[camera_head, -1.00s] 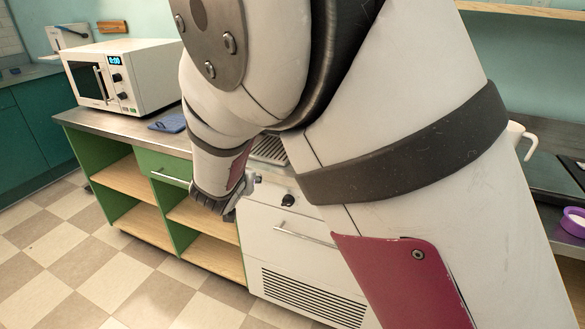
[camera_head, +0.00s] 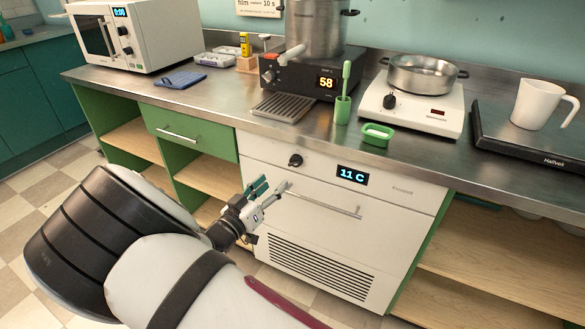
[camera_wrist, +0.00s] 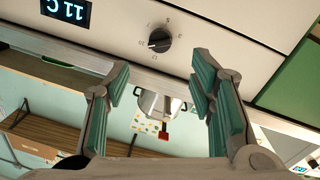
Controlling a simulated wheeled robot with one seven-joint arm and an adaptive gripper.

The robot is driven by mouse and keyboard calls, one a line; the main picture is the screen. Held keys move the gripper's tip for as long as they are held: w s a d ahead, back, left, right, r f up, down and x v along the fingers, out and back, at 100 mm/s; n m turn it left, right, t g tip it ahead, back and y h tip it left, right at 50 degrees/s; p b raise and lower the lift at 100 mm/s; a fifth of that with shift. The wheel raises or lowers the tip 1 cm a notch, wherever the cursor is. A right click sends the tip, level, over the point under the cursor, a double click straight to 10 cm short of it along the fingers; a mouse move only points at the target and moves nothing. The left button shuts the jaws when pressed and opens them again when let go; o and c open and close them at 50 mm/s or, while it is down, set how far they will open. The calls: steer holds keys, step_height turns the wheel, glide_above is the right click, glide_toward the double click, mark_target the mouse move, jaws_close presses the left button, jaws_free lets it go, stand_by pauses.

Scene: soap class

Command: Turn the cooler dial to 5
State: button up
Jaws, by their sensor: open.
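The cooler (camera_head: 330,195) is a white front under the counter with a bar handle and a lower grille. Its black round dial (camera_head: 296,160) sits at its upper left, left of the lit display (camera_head: 352,174), which reads 11 C. In the wrist view the dial (camera_wrist: 159,40) shows small marks around it. I cannot tell its exact setting. My gripper (camera_head: 272,188) is below and left of the dial, in front of the cooler, apart from the dial. In the wrist view my gripper (camera_wrist: 162,78) is open and empty, with the dial ahead between and beyond its fingers.
The bar handle (camera_head: 320,199) projects just below the dial and close to my fingers. The counter edge is above. Green open shelving lies left.

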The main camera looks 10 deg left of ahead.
mark_target(292, 165)
steer(key=b+x, duration=0.1)
steer(key=x, duration=0.9)
steer(key=shift+w, duration=0.1)
steer(key=c, duration=1.1)
